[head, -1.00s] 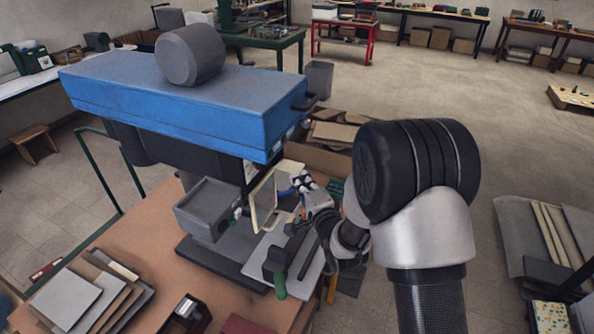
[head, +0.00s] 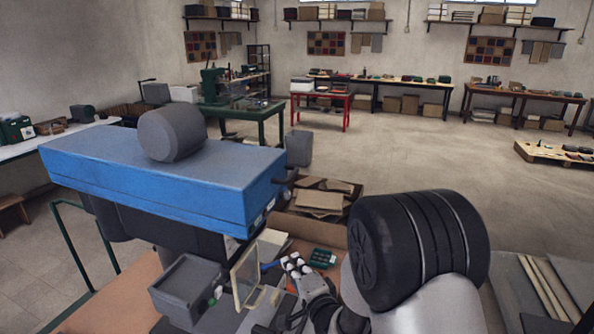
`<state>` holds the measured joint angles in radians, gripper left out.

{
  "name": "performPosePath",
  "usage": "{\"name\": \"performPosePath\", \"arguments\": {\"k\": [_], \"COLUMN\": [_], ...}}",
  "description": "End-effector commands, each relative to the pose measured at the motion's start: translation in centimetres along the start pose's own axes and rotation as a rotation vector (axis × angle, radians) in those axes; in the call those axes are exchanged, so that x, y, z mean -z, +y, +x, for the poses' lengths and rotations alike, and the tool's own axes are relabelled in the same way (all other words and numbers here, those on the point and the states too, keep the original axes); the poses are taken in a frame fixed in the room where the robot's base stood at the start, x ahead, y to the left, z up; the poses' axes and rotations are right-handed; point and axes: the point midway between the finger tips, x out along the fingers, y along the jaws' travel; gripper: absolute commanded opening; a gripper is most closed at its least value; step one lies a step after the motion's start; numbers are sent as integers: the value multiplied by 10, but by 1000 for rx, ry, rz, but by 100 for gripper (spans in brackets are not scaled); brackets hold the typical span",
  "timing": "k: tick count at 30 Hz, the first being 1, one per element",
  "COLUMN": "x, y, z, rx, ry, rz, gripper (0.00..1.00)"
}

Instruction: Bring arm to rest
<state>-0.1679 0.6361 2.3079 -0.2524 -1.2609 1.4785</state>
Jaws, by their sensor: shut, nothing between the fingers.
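My arm (head: 400,262) stands at the lower right, with a large black joint and a silver link. My gripper (head: 298,268) is small in the lower middle, beside the machine's clear guard plate (head: 245,275). It is shut and empty. Its wrist runs down to the bottom edge, partly hidden by my arm. I cannot tell whether the gripper touches the guard.
A blue-topped machine (head: 165,180) with a grey motor and a grey box (head: 187,285) stands close on the left, on a brown table (head: 95,312). Cardboard boxes (head: 322,200) lie behind the gripper. Open floor (head: 420,160) spreads beyond, with benches along the walls.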

Motion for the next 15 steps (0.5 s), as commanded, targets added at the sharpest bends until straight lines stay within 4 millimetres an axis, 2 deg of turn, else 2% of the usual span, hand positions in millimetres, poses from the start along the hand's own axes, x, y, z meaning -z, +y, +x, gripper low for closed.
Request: {"name": "performPosePath", "arguments": {"k": [4, 8, 11, 15], "x": [28, 52, 64, 68], "y": [-14, -19, -20, -15], "z": [-17, -53, -91, -157], "rx": [-136, -315, -455, -640], "ry": [47, 59, 38, -39], "rz": [-206, -409, -547, -709], "gripper": [0, 0, 0, 0]}}
